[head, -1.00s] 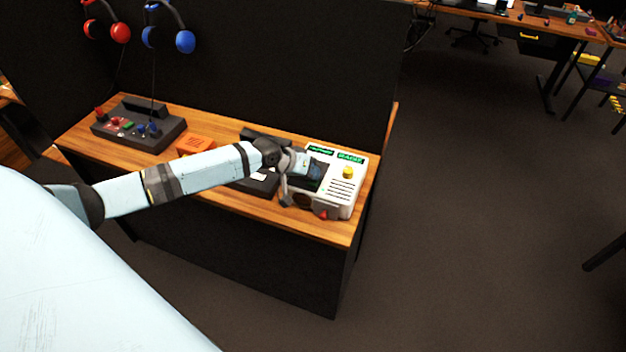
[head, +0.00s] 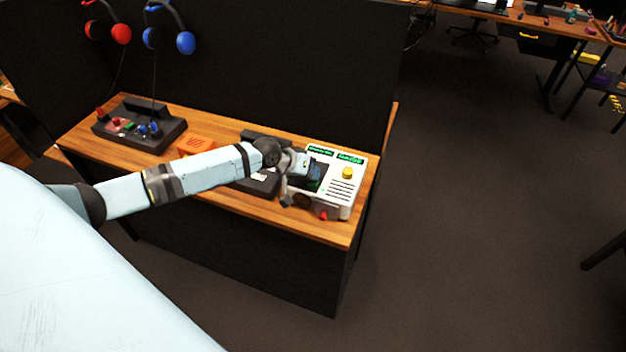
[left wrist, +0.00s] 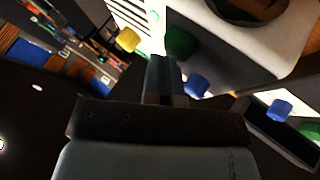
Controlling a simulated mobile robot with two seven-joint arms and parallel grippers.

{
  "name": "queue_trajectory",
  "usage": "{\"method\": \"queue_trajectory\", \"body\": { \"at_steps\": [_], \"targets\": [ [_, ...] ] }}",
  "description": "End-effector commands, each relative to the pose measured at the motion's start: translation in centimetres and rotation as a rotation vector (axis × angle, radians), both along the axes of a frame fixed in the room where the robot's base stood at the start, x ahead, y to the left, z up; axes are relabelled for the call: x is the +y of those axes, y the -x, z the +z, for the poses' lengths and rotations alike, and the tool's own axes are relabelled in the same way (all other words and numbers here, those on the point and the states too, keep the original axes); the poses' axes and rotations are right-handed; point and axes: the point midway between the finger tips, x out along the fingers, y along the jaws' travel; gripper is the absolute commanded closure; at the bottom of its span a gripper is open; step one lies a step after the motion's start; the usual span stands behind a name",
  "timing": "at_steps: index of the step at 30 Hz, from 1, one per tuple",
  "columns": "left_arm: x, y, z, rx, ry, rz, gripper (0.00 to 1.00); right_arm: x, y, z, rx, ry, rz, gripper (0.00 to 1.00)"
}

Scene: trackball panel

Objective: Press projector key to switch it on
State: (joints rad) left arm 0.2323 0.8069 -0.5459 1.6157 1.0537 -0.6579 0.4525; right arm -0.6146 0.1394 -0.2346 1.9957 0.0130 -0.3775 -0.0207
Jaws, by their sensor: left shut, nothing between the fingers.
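A white console (head: 345,185) with green labels, a yellow knob (head: 347,173) and a red knob (head: 323,215) stands at the right end of the wooden desk. My left gripper (head: 314,172) is shut and empty, over the console's dark left part. In the left wrist view, its shut fingers (left wrist: 165,72) point toward a green button (left wrist: 180,43), with a blue button (left wrist: 197,85) beside them and a yellow button (left wrist: 129,39) to the left. I cannot tell whether they touch the green button, or which button is the projector key. My right gripper is not in view.
The wooden desk (head: 225,200) also holds an orange box (head: 195,145) and a dark panel with coloured knobs (head: 138,130). Red headphones (head: 120,33) and blue headphones (head: 185,42) hang on the black partition (head: 290,70) behind.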

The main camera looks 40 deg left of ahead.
Motion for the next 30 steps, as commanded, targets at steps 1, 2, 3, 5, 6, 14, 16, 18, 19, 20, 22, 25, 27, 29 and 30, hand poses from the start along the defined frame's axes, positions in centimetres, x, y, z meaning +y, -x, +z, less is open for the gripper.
{"method": "queue_trajectory", "body": {
  "at_steps": [1,2,3,5,6,14,16,18,19,20,22,25,27,29,30],
  "targets": [
    [0.0,0.0,0.2,0.0,0.0,0.0,1.0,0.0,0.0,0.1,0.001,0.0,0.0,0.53],
    [0.0,0.0,0.3,0.0,0.0,0.0,1.0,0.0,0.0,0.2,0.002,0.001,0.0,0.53],
    [0.0,0.0,0.6,-0.001,0.0,0.001,1.0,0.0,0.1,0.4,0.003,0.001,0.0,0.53],
    [0.0,0.0,1.2,-0.001,0.0,0.001,1.0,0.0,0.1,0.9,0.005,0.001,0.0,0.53],
    [0.0,0.0,1.6,-0.001,0.0,0.001,1.0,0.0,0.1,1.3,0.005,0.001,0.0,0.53],
    [0.0,0.0,4.3,-0.001,0.0,0.001,1.0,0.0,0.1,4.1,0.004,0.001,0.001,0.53],
    [0.0,0.0,5.0,-0.001,0.0,0.001,1.0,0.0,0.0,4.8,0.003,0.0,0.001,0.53],
    [0.0,0.0,5.7,-0.001,-0.001,0.0,1.0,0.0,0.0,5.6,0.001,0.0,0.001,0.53],
    [0.0,0.0,5.9,-0.001,-0.001,0.0,1.0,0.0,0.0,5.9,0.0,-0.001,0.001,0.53],
    [0.0,0.0,6.1,-0.001,-0.001,0.0,1.0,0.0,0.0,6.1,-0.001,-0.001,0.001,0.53],
    [0.0,0.0,6.2,-0.001,-0.001,0.0,1.0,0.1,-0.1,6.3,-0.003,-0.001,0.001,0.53],
    [0.0,0.0,6.1,-0.001,-0.001,0.0,1.0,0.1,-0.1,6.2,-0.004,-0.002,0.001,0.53],
    [0.0,0.0,6.0,-0.001,-0.001,0.0,1.0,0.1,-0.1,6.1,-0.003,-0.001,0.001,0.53],
    [0.0,0.0,6.0,-0.001,-0.001,0.0,1.0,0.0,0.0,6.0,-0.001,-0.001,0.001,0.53],
    [0.0,0.0,6.0,-0.001,-0.001,0.0,1.0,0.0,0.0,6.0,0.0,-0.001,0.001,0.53]
  ]
}}
